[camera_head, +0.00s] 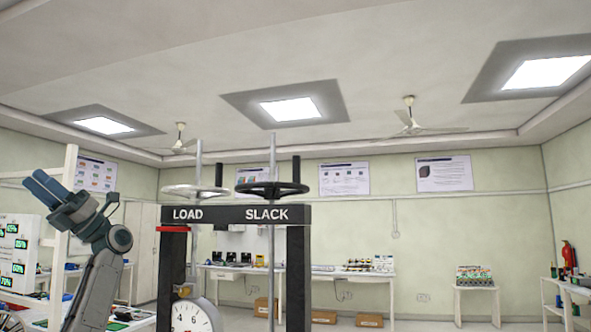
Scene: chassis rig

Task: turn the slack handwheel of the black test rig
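The black test rig (228,214) stands in the middle, its crossbar lettered LOAD and SLACK. The slack handwheel (272,189) is black and lies flat above the SLACK lettering on a vertical screw rod. An upright black handle stands on its right side. The load handwheel (194,190) is pale grey and sits above LOAD. My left gripper (37,181) is raised at the far left, well apart from both wheels, its blue fingers pointing up and left. The fingers look close together, but their gap is unclear at this angle. My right gripper is out of view.
A round dial gauge (194,316) hangs under the LOAD side. A white shelf frame (66,165) stands behind my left arm. Benches (350,276) and cardboard boxes (369,320) line the back wall. Open space surrounds the slack wheel above the crossbar.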

